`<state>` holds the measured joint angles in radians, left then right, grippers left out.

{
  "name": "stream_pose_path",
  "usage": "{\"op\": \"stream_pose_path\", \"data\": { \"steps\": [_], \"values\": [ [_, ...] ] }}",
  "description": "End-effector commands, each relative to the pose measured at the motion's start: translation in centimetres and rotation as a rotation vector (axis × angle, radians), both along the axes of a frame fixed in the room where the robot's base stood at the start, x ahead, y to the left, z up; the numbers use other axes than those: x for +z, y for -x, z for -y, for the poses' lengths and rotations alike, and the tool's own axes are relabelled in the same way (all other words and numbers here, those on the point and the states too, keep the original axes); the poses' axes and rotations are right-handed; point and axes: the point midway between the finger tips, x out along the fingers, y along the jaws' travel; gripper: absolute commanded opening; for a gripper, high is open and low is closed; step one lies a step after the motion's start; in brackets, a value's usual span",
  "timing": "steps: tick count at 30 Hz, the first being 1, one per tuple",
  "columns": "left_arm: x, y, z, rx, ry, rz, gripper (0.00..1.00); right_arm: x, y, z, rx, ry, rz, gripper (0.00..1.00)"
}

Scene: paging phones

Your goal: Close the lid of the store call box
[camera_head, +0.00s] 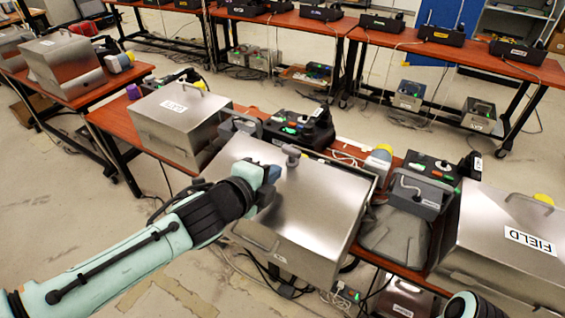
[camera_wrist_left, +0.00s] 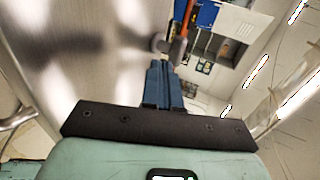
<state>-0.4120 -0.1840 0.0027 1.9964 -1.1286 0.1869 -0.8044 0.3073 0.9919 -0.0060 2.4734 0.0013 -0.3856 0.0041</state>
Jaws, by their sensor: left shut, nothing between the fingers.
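A wide brushed-metal box with a plain lid (camera_head: 315,205) stands in the middle of the near table. No name shows on it, so I cannot read whether it is the store box. How far its lid stands open is hard to tell. A small grey knob (camera_head: 291,152) shows at its far side, and also in the left wrist view (camera_wrist_left: 160,45). My left gripper (camera_head: 270,175) is shut and empty over the metal surface, near the knob. Its blue fingers (camera_wrist_left: 162,72) show together in the wrist view; contact is unclear. My right gripper is out of view.
A metal box marked FIELD (camera_head: 505,245) stands at the right, and another labelled box (camera_head: 178,118) at the left. Black phone units (camera_head: 300,130) and a grey unit (camera_head: 418,192) sit close by. Cables hang below. Floor shows beyond the table.

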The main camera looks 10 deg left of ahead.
Motion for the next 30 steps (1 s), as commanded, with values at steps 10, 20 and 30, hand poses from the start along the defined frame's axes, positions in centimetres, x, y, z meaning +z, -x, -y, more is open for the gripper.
{"op": "stream_pose_path", "data": {
  "steps": [10, 20, 30],
  "values": [
    [0.4, -4.1, 1.5, 0.000, 0.000, 0.000, 0.00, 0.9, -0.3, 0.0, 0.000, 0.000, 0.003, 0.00],
    [0.4, -4.4, 1.6, 0.001, 0.001, 0.000, 0.00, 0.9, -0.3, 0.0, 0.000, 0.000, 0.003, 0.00],
    [0.8, -4.7, 1.8, 0.000, -0.007, -0.021, 0.00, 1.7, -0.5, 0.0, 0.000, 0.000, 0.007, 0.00]
  ]
}}
